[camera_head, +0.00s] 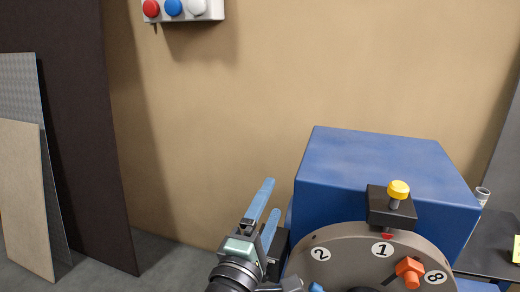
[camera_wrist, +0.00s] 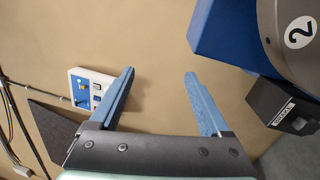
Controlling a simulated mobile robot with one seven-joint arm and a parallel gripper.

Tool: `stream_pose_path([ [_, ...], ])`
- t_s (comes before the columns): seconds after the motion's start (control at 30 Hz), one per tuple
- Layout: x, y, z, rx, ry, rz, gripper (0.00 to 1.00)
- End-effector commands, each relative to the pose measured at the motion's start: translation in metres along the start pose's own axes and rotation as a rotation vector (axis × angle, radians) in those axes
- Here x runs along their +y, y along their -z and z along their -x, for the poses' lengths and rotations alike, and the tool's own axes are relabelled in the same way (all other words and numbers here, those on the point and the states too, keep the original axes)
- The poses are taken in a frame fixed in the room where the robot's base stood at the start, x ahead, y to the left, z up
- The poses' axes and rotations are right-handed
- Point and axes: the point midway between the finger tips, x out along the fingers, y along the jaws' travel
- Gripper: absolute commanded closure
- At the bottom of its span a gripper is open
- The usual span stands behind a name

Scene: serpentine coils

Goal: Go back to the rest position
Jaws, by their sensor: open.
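My gripper (camera_head: 268,205) is at the lower middle of the head view, just left of the blue machine (camera_head: 385,165). Its two blue fingers point up and away, with a gap between them. In the wrist view my gripper (camera_wrist: 160,78) is open, with nothing between the fingers and bare wall beyond. The blue machine (camera_wrist: 228,28) shows at the upper right there, apart from the fingers.
The machine has a grey numbered dial (camera_head: 345,255), an orange knob (camera_head: 409,270) and a yellow-topped pin (camera_head: 398,190). A button box (camera_head: 183,10) hangs on the tan wall. Panels (camera_head: 25,190) lean at the left. A dark table (camera_head: 490,247) stands at right.

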Motion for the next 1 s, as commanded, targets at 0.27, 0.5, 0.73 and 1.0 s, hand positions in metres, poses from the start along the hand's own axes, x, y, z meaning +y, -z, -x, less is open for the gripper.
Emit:
stream_pose_path([
  [0.27, 0.220, -0.050, 0.011, 0.235, -0.224, -1.024, 0.19],
  [0.5, 0.351, -0.087, 0.071, 0.598, -0.322, -1.602, 0.19],
  [0.73, 0.392, -0.099, 0.104, 0.777, -0.324, -1.784, 0.19],
  [1.0, 0.392, -0.100, 0.104, 0.779, -0.324, -1.786, 0.19],
])
